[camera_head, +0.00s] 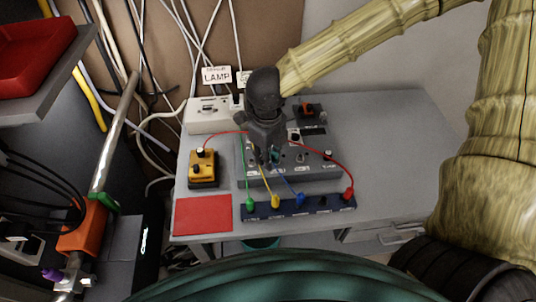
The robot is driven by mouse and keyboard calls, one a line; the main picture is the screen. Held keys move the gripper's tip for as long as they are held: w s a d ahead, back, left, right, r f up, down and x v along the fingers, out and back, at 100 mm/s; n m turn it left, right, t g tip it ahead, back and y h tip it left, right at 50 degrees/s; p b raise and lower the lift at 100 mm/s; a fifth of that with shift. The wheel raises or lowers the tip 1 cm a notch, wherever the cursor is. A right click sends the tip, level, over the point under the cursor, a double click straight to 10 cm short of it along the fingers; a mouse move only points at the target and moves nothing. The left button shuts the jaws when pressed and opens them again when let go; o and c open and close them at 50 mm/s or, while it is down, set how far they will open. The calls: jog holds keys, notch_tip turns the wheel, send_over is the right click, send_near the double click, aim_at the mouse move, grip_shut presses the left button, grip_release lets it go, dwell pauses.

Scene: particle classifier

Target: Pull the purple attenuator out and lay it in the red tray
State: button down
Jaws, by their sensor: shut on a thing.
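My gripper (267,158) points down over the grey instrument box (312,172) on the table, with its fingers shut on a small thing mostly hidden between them. A little teal shows by the fingertips, and I cannot tell whether the held thing is purple. The only clear purple is a small knob-like piece (51,274) on the metal fitting at lower left. A red tray (38,50) with raised walls sits on a shelf at upper left, cut by the picture edge. A flat red square (203,214) lies at the table's front left.
A dark strip (322,205) with green, yellow, blue and red plugs lies along the table's front. Thin wires run from it around my gripper. A yellow box (203,168) and a white power strip (205,115) stand left. The table's right side is clear.

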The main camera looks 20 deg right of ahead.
jog(key=shift+r, duration=0.1)
jog(key=shift+r+p, duration=0.95)
jog(key=shift+p, duration=0.3)
jog(key=shift+d+f, duration=0.1)
